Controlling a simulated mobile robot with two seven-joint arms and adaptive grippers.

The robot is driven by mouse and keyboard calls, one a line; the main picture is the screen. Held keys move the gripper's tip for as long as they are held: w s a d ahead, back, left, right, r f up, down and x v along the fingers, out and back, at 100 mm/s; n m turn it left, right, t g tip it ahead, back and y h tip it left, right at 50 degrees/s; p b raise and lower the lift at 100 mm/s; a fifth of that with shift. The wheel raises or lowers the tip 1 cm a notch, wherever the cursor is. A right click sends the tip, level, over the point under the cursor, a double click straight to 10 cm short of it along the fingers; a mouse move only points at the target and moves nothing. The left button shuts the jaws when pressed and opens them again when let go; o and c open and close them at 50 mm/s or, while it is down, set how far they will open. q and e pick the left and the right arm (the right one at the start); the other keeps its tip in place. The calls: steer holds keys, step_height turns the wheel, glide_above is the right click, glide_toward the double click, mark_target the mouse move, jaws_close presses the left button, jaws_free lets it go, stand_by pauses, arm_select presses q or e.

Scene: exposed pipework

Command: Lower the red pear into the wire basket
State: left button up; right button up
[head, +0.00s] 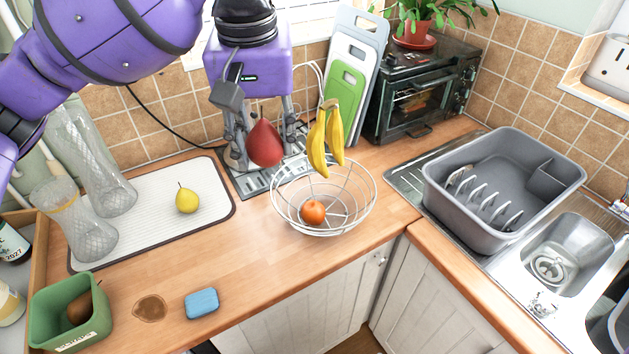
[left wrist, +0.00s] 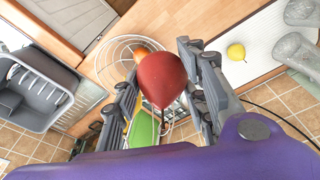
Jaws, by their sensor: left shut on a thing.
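The red pear (head: 265,143) is held upright in the air between the fingers of my left gripper (head: 264,138). In the left wrist view, the pear (left wrist: 160,78) sits between the two grey fingers (left wrist: 162,90). The wire basket (head: 322,232) stands on the wooden counter, to the right of and below the pear in the head view. An orange (head: 312,212) lies inside it. In the left wrist view the basket (left wrist: 98,62) shows partly behind the pear and a finger. My right gripper is in neither view.
Bananas (head: 318,145) hang at the back of the basket, close to the right of the pear. A yellow pear (head: 187,201) lies on the drying mat (head: 150,192). A green container (head: 58,318), blue sponge (head: 201,303) and grey dish rack (head: 450,215) stand around. The counter in front is mostly clear.

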arm_select(q)
steer(key=w+d+r, duration=1.3)
steer(key=r, duration=0.1)
steer(key=shift+w+d+r, duration=0.15)
steer(key=shift+d, duration=0.05)
stand_by(0.6)
